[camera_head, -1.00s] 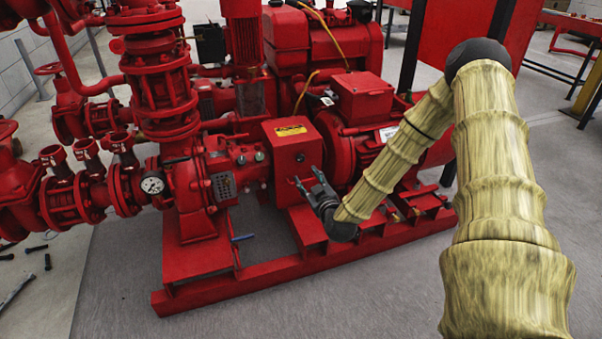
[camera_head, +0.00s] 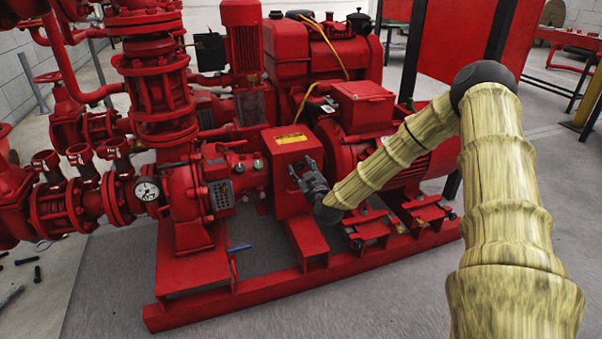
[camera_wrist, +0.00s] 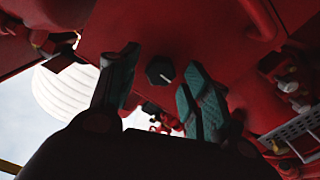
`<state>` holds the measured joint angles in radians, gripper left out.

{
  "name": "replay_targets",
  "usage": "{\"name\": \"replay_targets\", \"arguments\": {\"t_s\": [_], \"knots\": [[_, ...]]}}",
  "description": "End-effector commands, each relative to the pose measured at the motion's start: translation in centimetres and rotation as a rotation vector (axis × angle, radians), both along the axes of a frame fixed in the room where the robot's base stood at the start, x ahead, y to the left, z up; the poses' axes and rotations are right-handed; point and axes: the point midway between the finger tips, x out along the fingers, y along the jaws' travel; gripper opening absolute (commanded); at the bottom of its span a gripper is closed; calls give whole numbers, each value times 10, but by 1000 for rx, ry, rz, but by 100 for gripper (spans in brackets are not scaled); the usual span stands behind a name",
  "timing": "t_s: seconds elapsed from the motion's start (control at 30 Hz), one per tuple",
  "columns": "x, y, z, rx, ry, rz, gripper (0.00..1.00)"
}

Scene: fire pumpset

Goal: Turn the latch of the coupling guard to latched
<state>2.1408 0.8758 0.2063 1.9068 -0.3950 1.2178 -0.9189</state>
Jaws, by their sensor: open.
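The coupling guard (camera_head: 291,143) is a red box with a yellow label on top, in the middle of the pump set in the head view. Its front also fills much of the wrist view (camera_wrist: 215,35). The latch (camera_wrist: 160,70) is a small dark faceted knob with a pale mark on its right side. I cannot make out the latch in the head view, where my gripper is in front of that face. My gripper (camera_head: 302,170) is close to the guard's front. In the wrist view, my gripper's open fingers (camera_wrist: 162,60) stand either side of the knob, with gaps between.
The red motor (camera_head: 365,150) is right of the guard, and the pump with its gauge (camera_head: 147,190) is to the left. The red base frame (camera_head: 260,298) runs below. A blue tool (camera_head: 239,248) lies near the pump foot. Grey floor in front is clear.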

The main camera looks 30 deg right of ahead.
Motion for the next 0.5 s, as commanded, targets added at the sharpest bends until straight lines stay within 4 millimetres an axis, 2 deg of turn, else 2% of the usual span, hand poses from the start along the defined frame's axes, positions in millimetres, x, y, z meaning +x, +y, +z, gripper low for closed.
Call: {"name": "replay_targets", "arguments": {"t_s": [0.13,0.4,0.43,0.5], "knots": [[7,-2,0,0,-1,-1,48],[8,-2,1,0,-1,0,48],[8,-2,1,0,-1,0,46],[8,-2,1,0,0,0,33]]}}
